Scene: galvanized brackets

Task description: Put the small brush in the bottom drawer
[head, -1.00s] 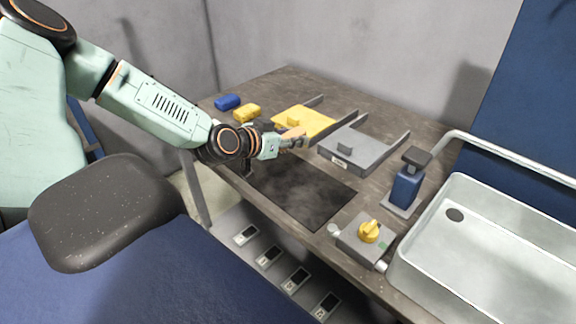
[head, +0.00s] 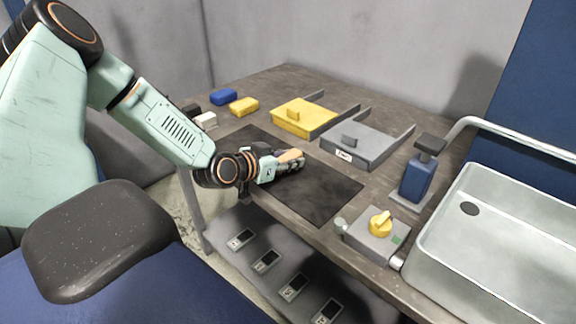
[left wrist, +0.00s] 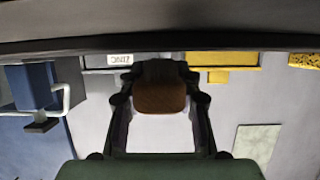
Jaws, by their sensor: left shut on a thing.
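My left gripper (head: 296,162) is shut on a small brown-orange piece, which looks like the small brush (head: 289,156). It is held above the dark mat on the bench. In the left wrist view the brown brush (left wrist: 160,97) sits between the fingers; its bristles cannot be made out. Below the bench edge is a sloping grey front (head: 262,286) with several label plates; whether it is the bottom drawer, I cannot tell. No open drawer shows there. My right gripper is not in view.
A dark mat (head: 322,192) lies on the bench. Behind it are a yellow box (head: 305,119) and a grey box (head: 362,142) with a label. A yellow-knobbed switch box (head: 372,238), a blue dispenser (head: 417,180) and a metal sink (head: 455,235) stand to the right. Blue (head: 223,97) and yellow (head: 244,107) blocks lie at the back left.

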